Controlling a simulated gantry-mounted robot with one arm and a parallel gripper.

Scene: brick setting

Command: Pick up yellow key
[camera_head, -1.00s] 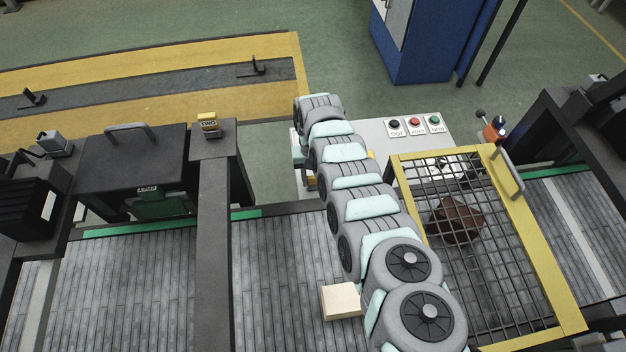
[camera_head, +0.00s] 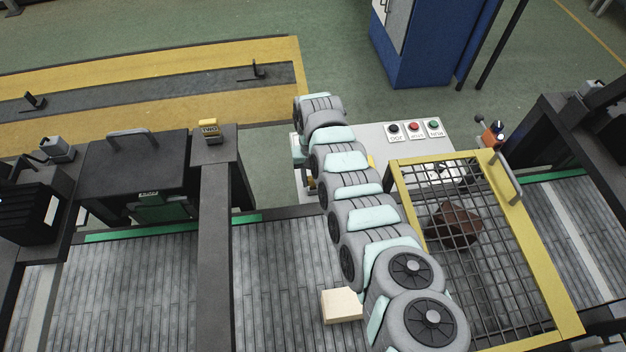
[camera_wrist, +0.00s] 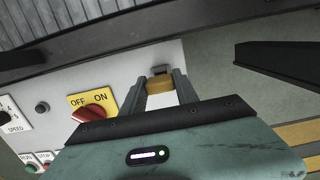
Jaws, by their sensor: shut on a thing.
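In the wrist view, the yellow key (camera_wrist: 160,86) shows as a small yellow piece with a dark top, between the two fingers of my gripper (camera_wrist: 159,83). The fingers are shut on its sides. It is close to the grey control panel (camera_wrist: 140,60); I cannot tell whether it still touches it. In the head view, my arm covers much of the panel and hides my gripper and the key.
A yellow-framed mesh guard (camera_head: 545,250) stands right of my arm over a slatted conveyor (camera_head: 280,260). A pale block (camera_head: 342,306) lies on the conveyor by my arm. A yellow tagged piece (camera_head: 209,129) sits on a dark post. A blue cabinet (camera_head: 425,45) stands behind.

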